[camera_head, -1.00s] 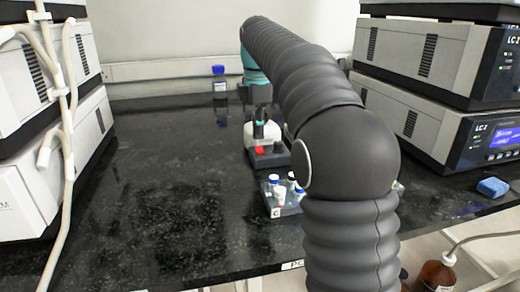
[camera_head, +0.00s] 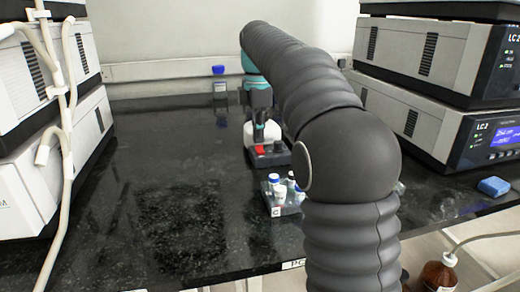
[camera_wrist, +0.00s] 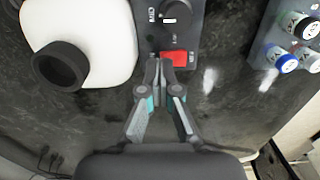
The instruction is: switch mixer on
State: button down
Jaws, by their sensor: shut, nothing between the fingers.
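The mixer has a white body (camera_head: 272,134) and a dark base with a red rocker switch (camera_head: 260,150). In the wrist view its white body (camera_wrist: 100,28) is at upper left with a black round cup (camera_wrist: 60,66), and the red switch (camera_wrist: 174,59) is on the dark panel at top centre. My gripper (camera_wrist: 160,66) is shut and empty, its fingertips just left of the red switch and close to it. I cannot tell whether they touch the panel. In the head view my gripper (camera_head: 259,136) points down in front of the mixer's white body.
A small rack (camera_head: 289,207) marked C holds several capped vials (camera_head: 275,183) in front of the mixer. A blue-capped bottle (camera_head: 219,84) stands at the back. Stacked instruments (camera_head: 60,160) flank the bench on both sides. A blue sponge (camera_head: 493,186) lies at right. The bench's left middle is clear.

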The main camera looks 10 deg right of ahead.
aim_at(259, 146)
jog(key=shift+f+b, duration=0.35)
jog(key=shift+f, duration=0.3)
dwell(0.4)
jog(key=shift+r, duration=0.1)
notch_tip(259, 146, up, 3)
jog(key=p, duration=0.3)
jog(key=shift+f, duration=0.2)
jog(key=shift+r, duration=1.1)
